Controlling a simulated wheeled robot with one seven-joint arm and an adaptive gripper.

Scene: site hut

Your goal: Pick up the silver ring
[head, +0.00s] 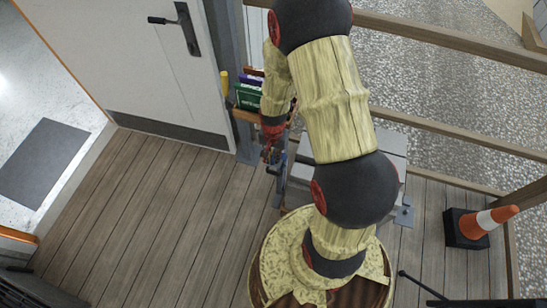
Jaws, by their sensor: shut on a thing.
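My gripper (268,154) is at the end of my arm, left of the picture's middle, small and partly lost among darker parts. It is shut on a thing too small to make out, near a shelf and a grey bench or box. I cannot pick out the silver ring in the head view. My arm's pale and black links cover much of the middle and may hide things behind them.
A wooden shelf (247,115) with a green box (248,97) stands by the white door (150,60). A grey bench or box (392,142) is behind my arm. Floorboards at left are clear.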

